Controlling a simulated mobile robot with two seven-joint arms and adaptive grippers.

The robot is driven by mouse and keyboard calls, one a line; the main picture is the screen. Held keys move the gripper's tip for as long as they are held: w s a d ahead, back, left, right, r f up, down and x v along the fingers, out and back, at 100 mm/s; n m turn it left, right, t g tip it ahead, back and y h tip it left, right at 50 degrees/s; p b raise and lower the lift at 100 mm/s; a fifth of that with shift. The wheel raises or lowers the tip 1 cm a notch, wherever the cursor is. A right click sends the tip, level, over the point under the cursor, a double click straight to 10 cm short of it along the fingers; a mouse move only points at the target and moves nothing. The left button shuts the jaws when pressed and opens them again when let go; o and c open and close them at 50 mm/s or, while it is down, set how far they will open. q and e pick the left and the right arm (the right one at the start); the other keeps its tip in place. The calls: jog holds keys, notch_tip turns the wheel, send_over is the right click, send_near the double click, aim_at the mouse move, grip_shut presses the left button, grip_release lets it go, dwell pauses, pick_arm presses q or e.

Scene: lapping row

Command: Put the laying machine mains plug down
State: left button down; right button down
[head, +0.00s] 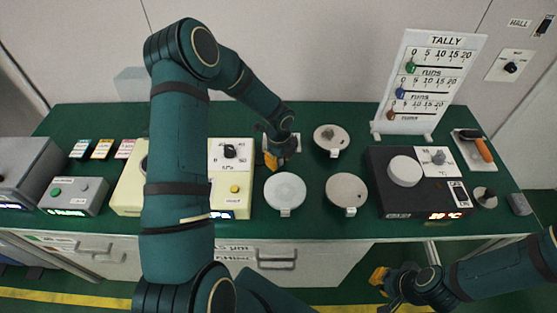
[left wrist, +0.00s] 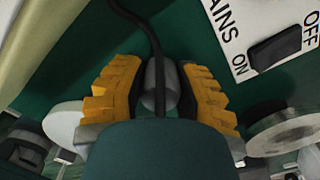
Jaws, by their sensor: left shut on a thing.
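My left gripper (head: 272,160) is over the green bench, just right of the cream machine with the dial. In the left wrist view its yellow fingers (left wrist: 160,95) are shut on a grey plug (left wrist: 153,78) with a black cord (left wrist: 156,40) running up from it. In the head view I cannot make out the plug at the gripper. Whether the plug touches the bench is unclear. My right gripper (head: 380,282) is low at the front right, off the bench edge; its jaw state cannot be made out.
A white MAINS plate with a black rocker switch (left wrist: 276,47) is close to the left gripper. A black heater box (head: 395,202) is farther right. Bare green bench (head: 300,226) shows at the front.

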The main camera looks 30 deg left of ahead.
pick_arm(q)
jog(key=shift+f, duration=0.2)
jog(key=c, duration=0.7)
grip_release()
jog(key=shift+c, duration=0.2)
jog(key=shift+r, duration=0.1)
jog(key=shift+r, duration=0.25)
notch_tip(320, 180, up, 12)
jog(key=shift+f+p, duration=0.1)
jog(key=shift+p, duration=1.15)
jog(key=shift+f, duration=0.1)
